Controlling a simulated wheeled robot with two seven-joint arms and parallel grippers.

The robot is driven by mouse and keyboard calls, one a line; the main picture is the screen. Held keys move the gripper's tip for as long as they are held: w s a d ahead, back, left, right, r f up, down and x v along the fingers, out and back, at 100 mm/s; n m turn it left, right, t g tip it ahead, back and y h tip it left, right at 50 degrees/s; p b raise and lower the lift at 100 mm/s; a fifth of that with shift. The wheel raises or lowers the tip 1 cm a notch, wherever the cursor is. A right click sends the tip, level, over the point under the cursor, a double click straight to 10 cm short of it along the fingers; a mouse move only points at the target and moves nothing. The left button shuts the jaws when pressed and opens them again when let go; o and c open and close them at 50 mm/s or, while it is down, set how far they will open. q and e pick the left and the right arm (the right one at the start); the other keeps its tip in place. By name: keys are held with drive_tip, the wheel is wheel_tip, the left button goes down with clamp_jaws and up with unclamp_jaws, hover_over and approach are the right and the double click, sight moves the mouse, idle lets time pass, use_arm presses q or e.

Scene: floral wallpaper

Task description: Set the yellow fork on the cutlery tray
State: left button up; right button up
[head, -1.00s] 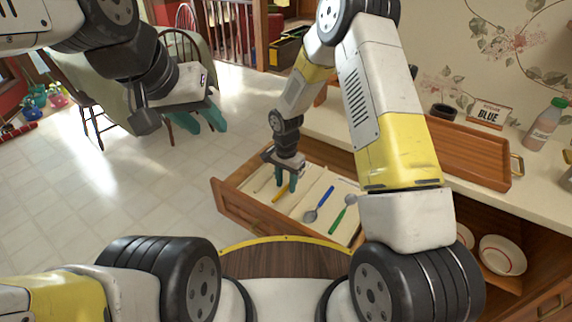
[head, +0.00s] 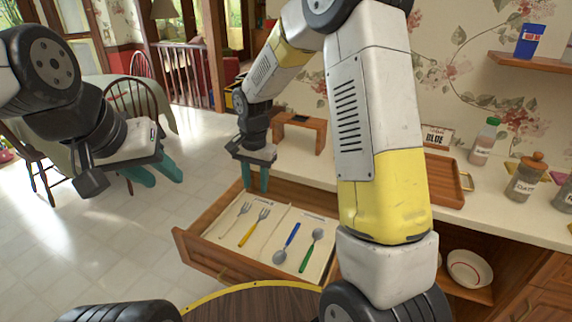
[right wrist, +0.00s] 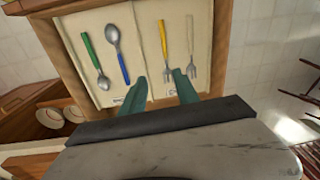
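The yellow fork (head: 252,230) lies flat in the left section of the cream cutlery tray (head: 271,240), inside the open drawer. A pale-handled fork (head: 236,219) lies to its left. A blue spoon (head: 288,242) and a green spoon (head: 312,247) lie in the right section. My right gripper (head: 255,178) is raised over the back left part of the drawer, open and empty. In the right wrist view, the yellow fork (right wrist: 163,40) lies below its parted fingertips (right wrist: 160,78). My left gripper (head: 155,172) is open and empty over the floor at the left.
A wooden tray (head: 447,190) and labelled jars (head: 522,178) stand on the counter. Bowls (head: 470,268) sit on a shelf below it. A small wooden stand (head: 302,132) is behind my right arm. A table and chairs are at the back left.

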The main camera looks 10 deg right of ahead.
drive_tip(key=s+d+r+n+t, duration=0.1)
drive_tip(key=s+d+r, duration=0.3)
drive_tip(key=r, duration=0.3)
drive_tip(key=s+d+r+n+t, duration=0.1)
drive_tip(key=s+d+r+n, duration=0.2)
drive_tip(key=r, duration=0.4)
drive_tip(key=s+d+r+n+t+y, duration=0.1)
drive_tip(key=s+d+r, duration=0.1)
drive_tip(key=s, duration=0.5)
drive_tip(key=s+d+r+n+t, duration=0.1)
drive_tip(key=s+r, duration=0.3)
drive_tip(key=s, duration=0.4)
drive_tip(key=shift+d+t+y, duration=0.4)
drive_tip(key=shift+d+t, duration=0.3)
drive_tip(key=shift+d, duration=0.2)
use_arm(q)
drive_tip(key=shift+c, duration=0.5)
